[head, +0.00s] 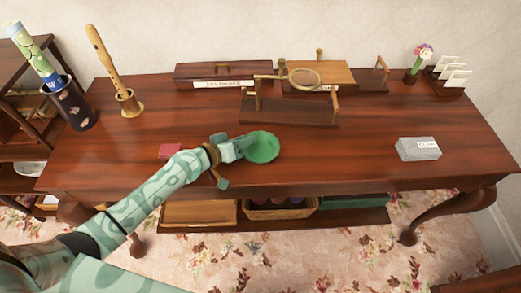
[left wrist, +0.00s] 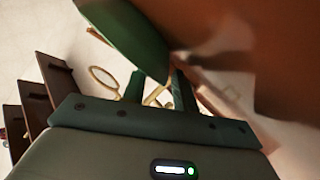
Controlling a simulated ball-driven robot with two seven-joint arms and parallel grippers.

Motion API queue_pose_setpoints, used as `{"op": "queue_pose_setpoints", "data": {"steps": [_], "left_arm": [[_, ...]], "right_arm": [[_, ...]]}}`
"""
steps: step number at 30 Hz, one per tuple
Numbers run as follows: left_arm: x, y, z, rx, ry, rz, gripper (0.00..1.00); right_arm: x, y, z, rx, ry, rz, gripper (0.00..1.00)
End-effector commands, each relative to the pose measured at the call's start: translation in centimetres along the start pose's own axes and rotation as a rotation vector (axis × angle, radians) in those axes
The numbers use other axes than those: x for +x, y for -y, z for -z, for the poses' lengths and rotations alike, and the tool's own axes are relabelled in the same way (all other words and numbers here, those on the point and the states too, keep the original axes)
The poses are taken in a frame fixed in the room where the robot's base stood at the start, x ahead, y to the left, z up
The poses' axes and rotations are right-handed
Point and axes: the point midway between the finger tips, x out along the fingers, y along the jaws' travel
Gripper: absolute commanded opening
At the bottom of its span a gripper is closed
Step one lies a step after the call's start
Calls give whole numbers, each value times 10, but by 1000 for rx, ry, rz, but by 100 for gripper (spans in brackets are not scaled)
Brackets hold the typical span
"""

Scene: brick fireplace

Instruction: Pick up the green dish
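The green dish (head: 262,147) is a round, shallow dish near the front edge of the wooden table. My left gripper (head: 236,149) is at the dish's left side, with its fingertips at the rim. In the left wrist view, the dish (left wrist: 130,32) appears large and tilted, its lower edge reaching between the two fingers (left wrist: 158,91). A gap shows between the fingers, so the gripper looks open around the rim. I cannot tell whether a finger touches the dish. My right gripper is not in view.
The table between dish and grey box is clear.

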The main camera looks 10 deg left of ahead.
Motion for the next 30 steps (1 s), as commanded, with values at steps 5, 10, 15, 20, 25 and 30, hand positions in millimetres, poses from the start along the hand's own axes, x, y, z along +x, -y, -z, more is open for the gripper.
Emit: {"op": "queue_pose_setpoints", "data": {"steps": [5,10,15,20,25,30], "left_arm": [[0,0,1,1,0,0,29],[0,0,0,1,0,0,0],[0,0,1,1,0,0,0],[-1,-1,1,1,0,0,0],[-5,-9,13,2,-2,-1,0],[-22,-32,35,3,-4,-3,0]], "right_arm": [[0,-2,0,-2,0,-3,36],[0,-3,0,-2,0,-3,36],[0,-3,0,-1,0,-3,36],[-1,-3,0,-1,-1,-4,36],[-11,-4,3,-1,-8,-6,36],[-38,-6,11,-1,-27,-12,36]]}}
